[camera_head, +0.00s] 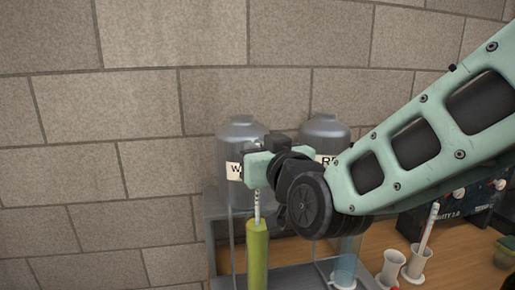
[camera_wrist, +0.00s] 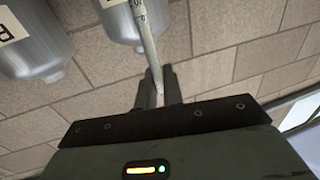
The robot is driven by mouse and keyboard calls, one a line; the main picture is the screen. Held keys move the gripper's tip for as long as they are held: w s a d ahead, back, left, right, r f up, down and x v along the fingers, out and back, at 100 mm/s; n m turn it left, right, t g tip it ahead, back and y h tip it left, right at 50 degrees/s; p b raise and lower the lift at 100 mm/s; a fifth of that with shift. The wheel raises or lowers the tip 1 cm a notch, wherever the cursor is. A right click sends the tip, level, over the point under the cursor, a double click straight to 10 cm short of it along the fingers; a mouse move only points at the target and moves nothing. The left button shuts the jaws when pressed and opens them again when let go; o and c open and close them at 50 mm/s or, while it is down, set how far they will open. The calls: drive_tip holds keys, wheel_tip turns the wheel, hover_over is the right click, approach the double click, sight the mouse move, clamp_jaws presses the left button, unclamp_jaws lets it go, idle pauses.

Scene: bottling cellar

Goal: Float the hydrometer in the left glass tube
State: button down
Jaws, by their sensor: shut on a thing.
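The hydrometer (camera_head: 257,206) is a thin pale stem with scale marks, held upright below my gripper (camera_head: 265,146). My gripper is shut on it; the stem also shows between the dark fingers (camera_wrist: 158,88) in the wrist view (camera_wrist: 147,40). The left glass tube (camera_head: 257,262) holds yellow-green liquid and stands directly below. The stem meets the tube's top in the head view; its lower part is hidden, and I cannot tell how deep it sits. Another glass tube (camera_head: 346,266), with bluish liquid, stands to the right, partly behind my arm.
Two grey metal vessels (camera_head: 237,135) (camera_head: 325,132) stand behind on a grey stand (camera_head: 222,205), against the block wall. On the wooden table at right are a white holder (camera_head: 393,268), another holding a pale rod (camera_head: 427,228), and a dark instrument (camera_head: 468,205).

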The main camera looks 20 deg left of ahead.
drive_tip(key=shift+f+b, duration=1.15)
drive_tip(key=shift+f, duration=0.25)
drive_tip(key=c, duration=1.5)
unclamp_jaws()
drive_tip(key=shift+o, duration=0.2)
drive_tip(key=b+v, duration=0.4)
drive_tip(key=v, duration=1.3)
drive_tip(key=shift+s, duration=0.2)
drive_tip(key=shift+d+r, duration=0.1)
drive_tip(key=shift+r, duration=0.05)
drive_tip(key=s+d+f+g+h, duration=0.1)
drive_tip(key=d+f+g+h, duration=0.25)
drive_tip(key=f, duration=0.45)
drive_tip(key=s+d+f+g+h, duration=0.2)
drive_tip(key=d+f+g+h, duration=0.15)
drive_tip(key=f, duration=0.45)
drive_tip(key=s+d+f+g+h, duration=0.2)
drive_tip(key=s+d+f+g, duration=0.1)
drive_tip(key=d, duration=0.3)
drive_tip(key=s+d+f+m+g+h, duration=0.1)
drive_tip(key=s+d+f+g+h, duration=0.2)
drive_tip(key=d, duration=0.3)
drive_tip(key=shift+s+d, duration=0.35)
drive_tip(key=shift+s, duration=0.25)
